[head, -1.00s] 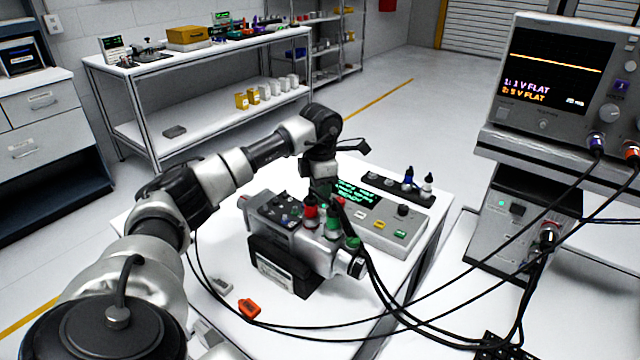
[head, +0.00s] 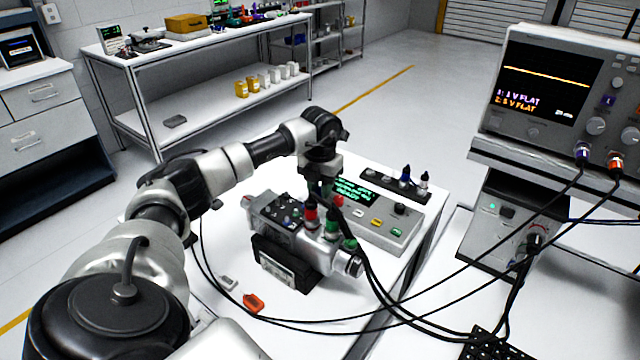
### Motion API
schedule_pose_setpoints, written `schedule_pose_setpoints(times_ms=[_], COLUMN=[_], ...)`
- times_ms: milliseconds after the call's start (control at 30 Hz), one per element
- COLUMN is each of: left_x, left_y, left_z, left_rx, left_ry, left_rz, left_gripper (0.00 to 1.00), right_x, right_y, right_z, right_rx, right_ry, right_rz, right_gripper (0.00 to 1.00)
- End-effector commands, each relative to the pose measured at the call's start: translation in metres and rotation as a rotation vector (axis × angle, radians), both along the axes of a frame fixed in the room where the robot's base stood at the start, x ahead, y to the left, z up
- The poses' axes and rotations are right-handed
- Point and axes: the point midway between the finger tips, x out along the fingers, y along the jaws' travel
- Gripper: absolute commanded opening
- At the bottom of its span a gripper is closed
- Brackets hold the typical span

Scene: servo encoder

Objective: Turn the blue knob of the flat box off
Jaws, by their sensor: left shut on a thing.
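A low flat grey box (head: 376,229) with a green-lettered screen lies on the white table behind the servo unit. It has coloured buttons and a dark knob (head: 400,208) at its right; I cannot tell if the knob is blue. My left gripper (head: 321,190) points down beside the screen's left end, above and behind the servo unit (head: 290,226). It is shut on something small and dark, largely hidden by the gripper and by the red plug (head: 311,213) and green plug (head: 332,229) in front. My right gripper is out of view.
Black cables (head: 385,287) loop from the servo unit to the oscilloscope (head: 542,82) and the unit (head: 505,222) under it. An orange piece (head: 253,303) lies at the front.

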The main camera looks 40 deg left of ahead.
Motion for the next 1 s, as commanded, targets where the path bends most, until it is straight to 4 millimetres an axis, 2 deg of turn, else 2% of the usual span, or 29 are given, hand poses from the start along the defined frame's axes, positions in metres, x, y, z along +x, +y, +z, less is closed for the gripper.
schedule_pose_setpoints(times_ms=[633, 667, 800, 1000], left_x=[0.001, 0.001, 0.0008, 0.0004], left_y=[0.0008, 0.0008, 0.0006, 0.0003], left_z=[0.002, 0.002, 0.0015, 0.0008], left_rx=[0.001, 0.001, 0.0, 0.001], left_ry=[-0.006, -0.006, -0.004, -0.002], left_rz=[0.052, 0.052, 0.051, 0.05], left_gripper=[0.02, 0.29, 0.51, 0.52], right_x=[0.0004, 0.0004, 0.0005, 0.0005], right_y=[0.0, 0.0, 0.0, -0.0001], right_z=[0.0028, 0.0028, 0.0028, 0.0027], right_rx=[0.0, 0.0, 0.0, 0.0], right_ry=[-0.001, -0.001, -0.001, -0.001], right_rz=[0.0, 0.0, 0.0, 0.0], right_gripper=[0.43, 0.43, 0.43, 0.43])
